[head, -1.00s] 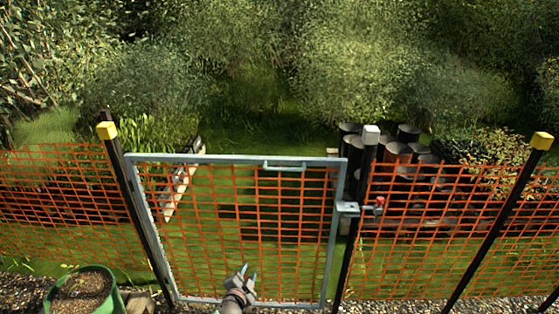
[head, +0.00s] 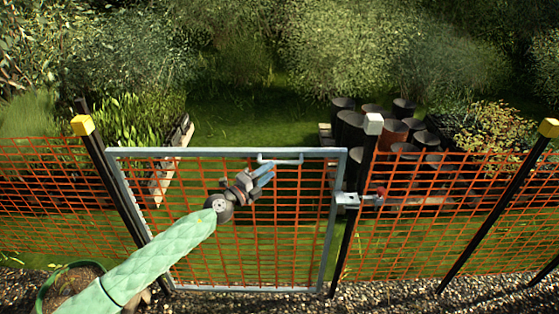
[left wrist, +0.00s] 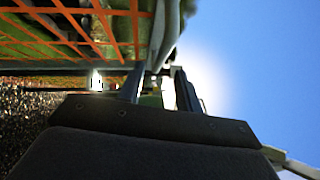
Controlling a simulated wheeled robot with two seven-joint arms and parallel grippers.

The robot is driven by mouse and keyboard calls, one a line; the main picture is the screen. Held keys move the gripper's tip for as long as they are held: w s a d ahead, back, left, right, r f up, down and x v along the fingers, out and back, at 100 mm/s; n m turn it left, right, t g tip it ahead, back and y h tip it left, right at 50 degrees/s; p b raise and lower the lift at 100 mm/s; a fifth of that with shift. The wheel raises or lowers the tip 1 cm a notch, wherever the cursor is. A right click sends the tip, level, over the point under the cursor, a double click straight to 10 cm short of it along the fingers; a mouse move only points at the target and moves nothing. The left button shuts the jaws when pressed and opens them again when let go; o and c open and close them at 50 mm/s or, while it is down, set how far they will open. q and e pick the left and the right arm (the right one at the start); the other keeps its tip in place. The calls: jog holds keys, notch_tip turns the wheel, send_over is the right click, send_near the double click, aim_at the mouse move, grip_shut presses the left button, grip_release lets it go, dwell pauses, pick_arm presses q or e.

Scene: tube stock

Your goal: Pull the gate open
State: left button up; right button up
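The gate (head: 226,152) is a grey metal frame with orange mesh and stands in line with the fence, closed as far as I can see. Its pale handle (head: 284,161) is on the top rail, right of the middle. A latch (head: 347,199) with a red knob (head: 381,192) sits at the gate's right post; I cannot tell whether it is engaged. My left gripper (head: 265,173) is just below the handle's left end, its fingers apart. They also show apart in the left wrist view (left wrist: 157,88). Contact with the handle is unclear. My right gripper is out of view.
Orange mesh fence (head: 430,225) runs on both sides between dark posts with yellow or white caps. A green pot (head: 50,283) stands at the lower left. Gravel (head: 400,295) lies on my side. Beyond the gate are grass, a planter and several dark tubes (head: 350,130).

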aim_at(280, 163)
pick_arm(q)
jog(key=x, duration=0.6)
jog(key=shift+p, duration=0.3)
jog(key=shift+w, duration=0.1)
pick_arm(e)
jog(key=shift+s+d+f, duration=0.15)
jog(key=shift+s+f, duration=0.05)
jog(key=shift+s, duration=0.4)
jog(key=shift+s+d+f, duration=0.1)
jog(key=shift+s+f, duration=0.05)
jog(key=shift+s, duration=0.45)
pick_arm(q)
jog(key=shift+c, duration=0.2)
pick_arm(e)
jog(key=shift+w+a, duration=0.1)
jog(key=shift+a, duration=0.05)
pick_arm(q)
grip_shut()
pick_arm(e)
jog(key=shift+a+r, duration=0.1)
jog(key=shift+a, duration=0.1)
